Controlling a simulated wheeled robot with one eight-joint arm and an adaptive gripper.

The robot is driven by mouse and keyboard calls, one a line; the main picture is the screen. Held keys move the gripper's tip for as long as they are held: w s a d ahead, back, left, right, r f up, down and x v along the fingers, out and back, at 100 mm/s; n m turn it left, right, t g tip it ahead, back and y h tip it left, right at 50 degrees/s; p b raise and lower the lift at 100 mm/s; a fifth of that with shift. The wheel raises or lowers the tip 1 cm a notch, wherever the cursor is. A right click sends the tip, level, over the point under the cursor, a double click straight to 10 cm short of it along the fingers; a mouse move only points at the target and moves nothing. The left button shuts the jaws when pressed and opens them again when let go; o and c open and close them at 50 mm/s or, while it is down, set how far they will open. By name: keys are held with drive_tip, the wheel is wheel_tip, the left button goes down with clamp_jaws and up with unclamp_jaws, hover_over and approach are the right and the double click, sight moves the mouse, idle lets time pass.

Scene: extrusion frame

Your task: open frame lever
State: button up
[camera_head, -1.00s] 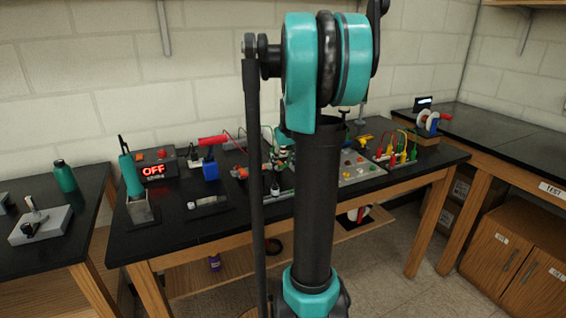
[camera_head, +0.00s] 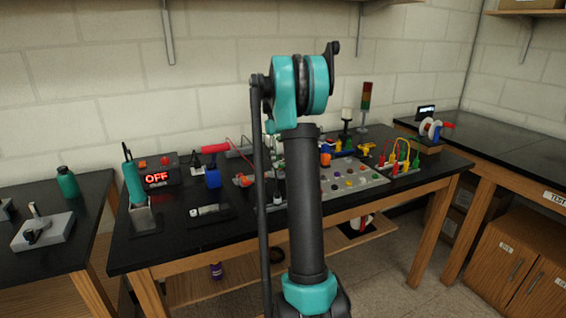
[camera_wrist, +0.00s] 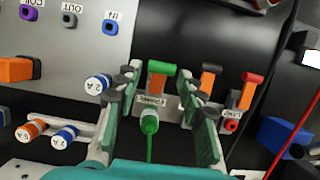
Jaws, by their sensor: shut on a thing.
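In the wrist view my gripper (camera_wrist: 157,82) has its two dark-tipped fingers on either side of a small lever (camera_wrist: 156,84) with an orange body and a green-topped end. A green plug (camera_wrist: 150,124) with a green cable sits below, between the fingers. In the head view my arm hides my gripper and the lever.
A grey panel (camera_wrist: 75,48) with coloured sockets and several plugs lies to the left. A red cable (camera_wrist: 299,135) and a blue block (camera_wrist: 284,133) are at the right. In the head view the black bench (camera_head: 150,246) is crowded, with an OFF display (camera_head: 157,179) at left.

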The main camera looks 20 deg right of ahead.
drive_tip(key=shift+w+g, duration=0.2)
drive_tip(key=shift+g, duration=0.1)
idle(0.4)
drive_tip(key=o, duration=1.2)
drive_tip(key=shift+c, duration=0.2)
drive_tip(key=shift+r, duration=0.15)
drive_tip(key=v, duration=1.2)
